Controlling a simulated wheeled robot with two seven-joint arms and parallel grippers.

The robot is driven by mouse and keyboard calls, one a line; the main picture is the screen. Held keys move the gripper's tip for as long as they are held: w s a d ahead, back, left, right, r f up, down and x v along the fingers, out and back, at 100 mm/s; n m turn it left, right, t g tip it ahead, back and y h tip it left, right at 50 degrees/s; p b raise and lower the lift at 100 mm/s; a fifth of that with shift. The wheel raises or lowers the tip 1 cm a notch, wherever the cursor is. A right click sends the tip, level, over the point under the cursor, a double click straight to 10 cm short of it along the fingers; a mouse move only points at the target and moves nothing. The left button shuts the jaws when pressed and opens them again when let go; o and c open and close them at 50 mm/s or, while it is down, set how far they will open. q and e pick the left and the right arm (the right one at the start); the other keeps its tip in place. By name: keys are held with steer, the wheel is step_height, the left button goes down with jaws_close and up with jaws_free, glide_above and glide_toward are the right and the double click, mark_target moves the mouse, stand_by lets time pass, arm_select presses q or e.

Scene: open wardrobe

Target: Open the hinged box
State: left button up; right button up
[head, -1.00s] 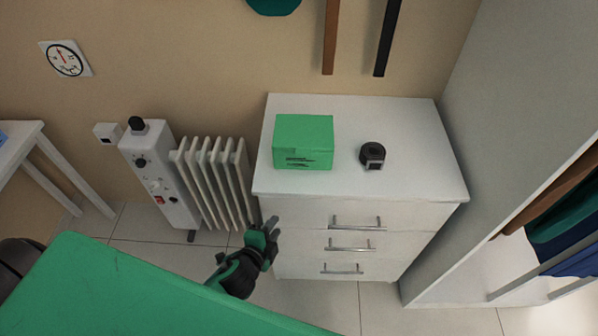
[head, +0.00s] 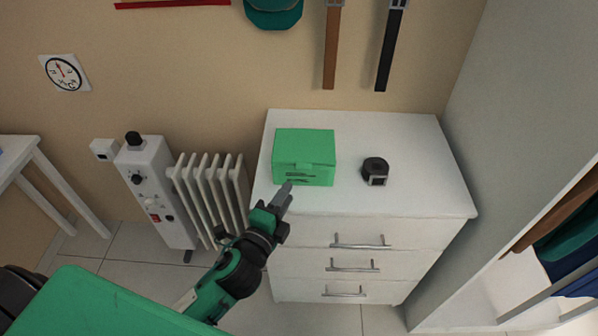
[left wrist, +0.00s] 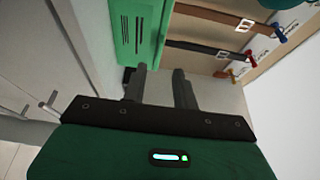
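The green hinged box (head: 303,158) sits on the white drawer cabinet with its lid shut. A small tab shows at the front edge of the lid, and dark markings are on the front face. My left gripper (head: 284,196) is just in front of the box's lower front side, near the cabinet's front edge, apart from the box as far as I can tell. In the left wrist view the green box (left wrist: 140,25) is beyond the fingers. The fingers of my left gripper (left wrist: 160,75) stand apart with nothing between them. My right gripper is not in view.
A black tape measure (head: 376,171) stands right of the box on the cabinet top (head: 425,165). Drawers with metal handles are below. A white radiator (head: 210,195) is at left, and a tall wardrobe panel (head: 530,120) at right. Belts (head: 391,45) hang behind.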

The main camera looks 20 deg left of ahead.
mark_target(302, 170)
arm_select(q)
steer(key=w, duration=0.5)
steer(key=w+d+p, duration=0.1)
steer(key=w, duration=0.2)
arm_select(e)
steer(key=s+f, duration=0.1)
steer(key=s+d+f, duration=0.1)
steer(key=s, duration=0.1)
arm_select(q)
jaws_close()
